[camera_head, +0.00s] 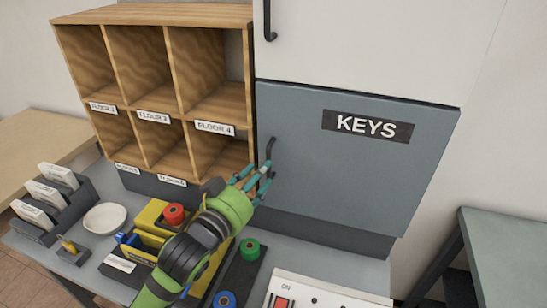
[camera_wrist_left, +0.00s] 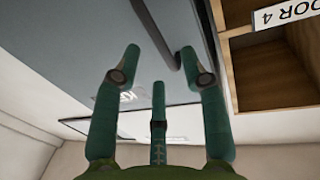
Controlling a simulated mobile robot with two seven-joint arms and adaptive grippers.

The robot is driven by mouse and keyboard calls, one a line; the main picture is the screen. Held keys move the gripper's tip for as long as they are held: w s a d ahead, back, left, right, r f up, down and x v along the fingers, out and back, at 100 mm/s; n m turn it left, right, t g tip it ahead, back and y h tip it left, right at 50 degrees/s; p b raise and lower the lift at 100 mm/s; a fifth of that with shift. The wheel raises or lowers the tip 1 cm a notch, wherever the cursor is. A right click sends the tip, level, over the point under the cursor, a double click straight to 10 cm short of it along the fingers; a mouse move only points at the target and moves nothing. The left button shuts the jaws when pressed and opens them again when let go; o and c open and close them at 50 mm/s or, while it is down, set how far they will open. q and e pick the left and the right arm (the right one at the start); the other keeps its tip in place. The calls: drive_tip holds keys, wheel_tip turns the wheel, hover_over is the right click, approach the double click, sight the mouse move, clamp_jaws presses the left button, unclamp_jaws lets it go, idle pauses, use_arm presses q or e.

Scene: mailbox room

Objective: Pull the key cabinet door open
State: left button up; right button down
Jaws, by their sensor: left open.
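The key cabinet door (camera_head: 350,165) is a grey-blue panel with a black KEYS label (camera_head: 368,126); it looks shut. Its dark vertical handle (camera_head: 271,150) is on the left edge. My left gripper (camera_head: 257,178) is at the lower part of this handle, with its teal fingers spread. In the left wrist view the open fingers (camera_wrist_left: 165,65) point at the door (camera_wrist_left: 60,40), and the handle (camera_wrist_left: 160,40) runs between the two upper fingertips, close to the right one. I cannot tell whether they touch it. My right gripper is not in view.
A wooden pigeonhole shelf (camera_head: 160,55) stands directly left of the cabinet. A white cabinet door (camera_head: 365,50) is above. Below, the counter holds a yellow box (camera_head: 150,214), a white bowl (camera_head: 105,217), colored rolls and a switch panel (camera_head: 325,292). A green-topped table (camera_head: 510,245) is at right.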

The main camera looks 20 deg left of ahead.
use_arm(q)
drive_tip(key=p+x, duration=0.1)
drive_tip(key=x, duration=0.4)
drive_tip(key=shift+w+f, duration=0.15)
drive_tip(key=c, duration=0.7)
clamp_jaws()
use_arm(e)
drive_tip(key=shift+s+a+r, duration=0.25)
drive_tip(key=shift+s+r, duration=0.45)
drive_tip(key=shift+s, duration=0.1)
